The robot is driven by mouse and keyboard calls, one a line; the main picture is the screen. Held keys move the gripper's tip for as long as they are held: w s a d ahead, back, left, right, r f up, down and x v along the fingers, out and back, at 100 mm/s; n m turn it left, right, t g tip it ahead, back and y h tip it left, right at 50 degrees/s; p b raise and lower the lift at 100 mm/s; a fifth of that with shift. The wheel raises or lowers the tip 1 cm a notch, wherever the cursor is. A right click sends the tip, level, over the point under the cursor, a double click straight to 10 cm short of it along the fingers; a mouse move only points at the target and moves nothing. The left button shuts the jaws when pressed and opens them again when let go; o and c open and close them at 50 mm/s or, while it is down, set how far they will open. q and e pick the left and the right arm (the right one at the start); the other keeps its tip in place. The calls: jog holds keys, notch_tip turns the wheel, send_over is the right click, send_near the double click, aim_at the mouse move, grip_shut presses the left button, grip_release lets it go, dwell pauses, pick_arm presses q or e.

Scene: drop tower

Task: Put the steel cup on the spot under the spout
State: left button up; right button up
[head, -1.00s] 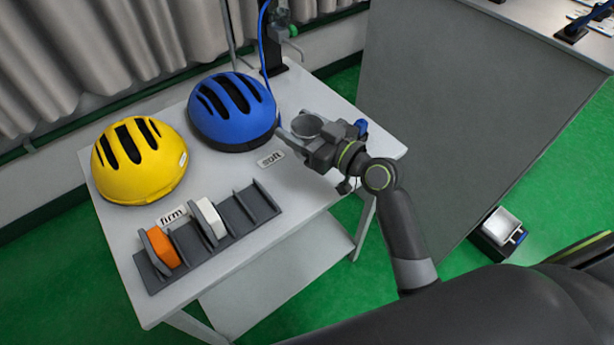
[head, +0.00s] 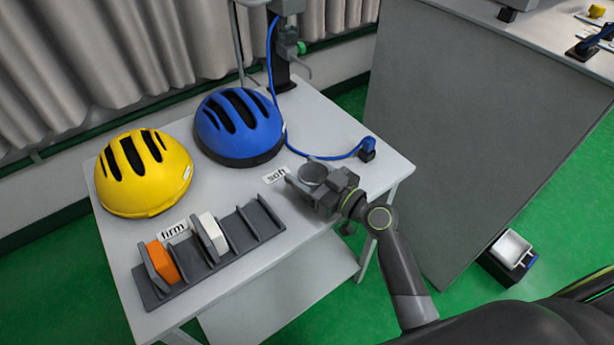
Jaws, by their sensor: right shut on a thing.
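The steel cup (head: 313,171) is a small round grey cup, seen from above with its open top facing up. My right gripper (head: 311,184) is shut on the cup near the front right of the white table, just right of the "soft" label. I cannot tell whether the cup's base touches the table. A blue hose (head: 327,157) runs from the dark stand at the back to a blue fitting (head: 367,146) at the table's right edge. I cannot make out a spout or a marked spot. My left gripper is not in view.
The white table (head: 320,120) holds a blue helmet (head: 262,128), a yellow helmet (head: 178,185) and a dark slotted rack (head: 150,289) with orange and white blocks. A dark stand (head: 280,80) rises at the back. A grey counter (head: 430,110) stands right, across a gap.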

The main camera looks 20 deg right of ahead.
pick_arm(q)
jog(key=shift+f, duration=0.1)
pick_arm(e)
jog(key=shift+f, duration=0.2)
jog(key=shift+f+b, duration=0.25)
jog(key=shift+b, duration=0.05)
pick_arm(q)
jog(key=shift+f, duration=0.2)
pick_arm(e)
jog(key=o, duration=1.1)
jog(key=shift+r, duration=0.1)
